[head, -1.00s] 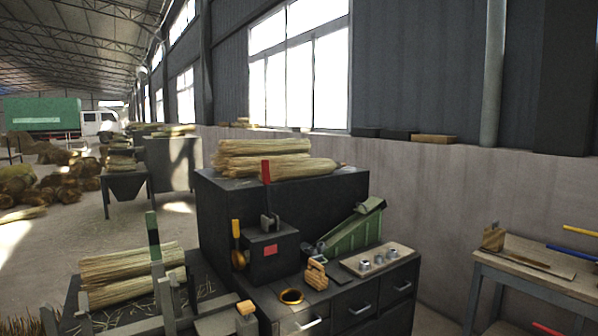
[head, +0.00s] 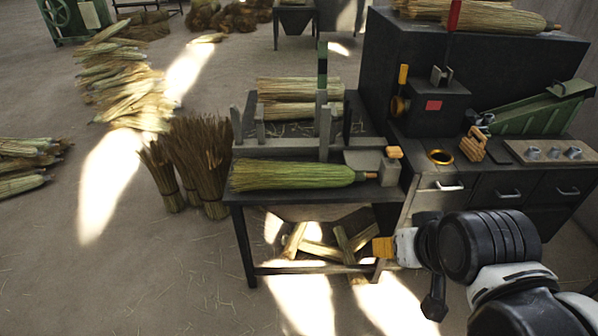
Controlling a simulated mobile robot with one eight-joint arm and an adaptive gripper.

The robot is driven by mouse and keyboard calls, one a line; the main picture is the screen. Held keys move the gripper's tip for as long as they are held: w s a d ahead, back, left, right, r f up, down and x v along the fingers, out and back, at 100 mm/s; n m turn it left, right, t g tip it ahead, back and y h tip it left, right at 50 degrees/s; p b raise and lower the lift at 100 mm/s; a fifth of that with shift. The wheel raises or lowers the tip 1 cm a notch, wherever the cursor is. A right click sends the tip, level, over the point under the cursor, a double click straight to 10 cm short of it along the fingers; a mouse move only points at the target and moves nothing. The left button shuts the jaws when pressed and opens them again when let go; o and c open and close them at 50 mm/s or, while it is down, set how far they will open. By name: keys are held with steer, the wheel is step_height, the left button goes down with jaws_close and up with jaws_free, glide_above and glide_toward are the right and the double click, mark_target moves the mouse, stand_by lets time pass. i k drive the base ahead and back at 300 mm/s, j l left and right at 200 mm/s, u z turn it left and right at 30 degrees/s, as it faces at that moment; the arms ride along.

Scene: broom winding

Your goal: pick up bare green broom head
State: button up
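The green broom head (head: 292,175) lies on its side along the front of a dark low workbench (head: 330,198) in the head view. Its bristles fan to the left and its narrow bound end points right, with a short brown stub. My arm comes in from the lower right. My gripper (head: 424,252) is below and to the right of the broom head, clear of it, in front of the bench. The finger opening is not clear from this angle, and I see nothing held in it.
Grey upright posts (head: 324,128) stand behind the broom head, with a straw bundle (head: 298,90) beyond. Brown bristle bundles (head: 195,160) stand on the floor left of the bench. A drawer cabinet (head: 475,185) adjoins on the right. Floor at the front left is open.

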mark_target(260, 174)
steer(key=i+l+u, duration=0.25)
steer(key=u, duration=0.15)
steer(key=i+l+u, duration=0.5)
steer(key=l+u, duration=0.2)
steer(key=u, duration=0.15)
steer(key=i+l+u, duration=0.1)
steer(key=l+u, duration=0.3)
